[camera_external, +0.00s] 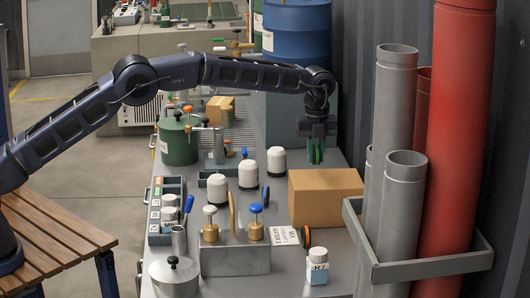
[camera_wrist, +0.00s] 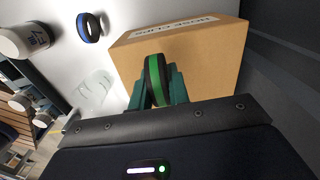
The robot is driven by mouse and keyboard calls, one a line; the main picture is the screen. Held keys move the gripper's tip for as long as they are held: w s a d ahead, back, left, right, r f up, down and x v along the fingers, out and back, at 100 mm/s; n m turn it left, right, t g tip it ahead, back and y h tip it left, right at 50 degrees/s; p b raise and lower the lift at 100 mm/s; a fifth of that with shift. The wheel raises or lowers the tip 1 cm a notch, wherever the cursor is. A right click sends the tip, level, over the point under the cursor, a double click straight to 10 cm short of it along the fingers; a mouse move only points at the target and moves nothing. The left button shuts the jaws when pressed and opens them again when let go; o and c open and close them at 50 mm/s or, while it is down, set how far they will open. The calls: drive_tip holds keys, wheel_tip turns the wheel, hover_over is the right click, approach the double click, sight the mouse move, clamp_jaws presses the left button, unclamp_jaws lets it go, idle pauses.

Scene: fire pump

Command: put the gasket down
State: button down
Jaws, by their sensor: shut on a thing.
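The gasket, a black ring with a green band (camera_wrist: 157,80), stands upright between the fingers of my gripper (camera_wrist: 160,88) in the wrist view. My gripper (camera_external: 318,144) is shut on it. In the external view the green band of the gasket (camera_external: 317,153) shows below the fingers, above the far right of the grey bench (camera_external: 328,270) and behind the cardboard box (camera_external: 325,197). The lower part of the ring is partly hidden by the fingers in the wrist view.
The cardboard box (camera_wrist: 185,55) lies close beyond the gripper in the wrist view. A blue-banded ring (camera_wrist: 88,27) and an orange-banded ring (camera_external: 305,237) are separate. White-capped jars (camera_external: 276,162) stand left of the box. Grey pipes (camera_external: 398,130) stand right.

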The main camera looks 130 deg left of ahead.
sight(316, 145)
drive_tip(key=shift+f, duration=1.3)
drive_tip(key=shift+f, duration=0.15)
drive_tip(key=c, duration=1.3)
unclamp_jaws()
drive_tip(key=shift+c, duration=0.2)
wheel_tip(316, 145, up, 12)
drive_tip(key=shift+r, duration=0.2)
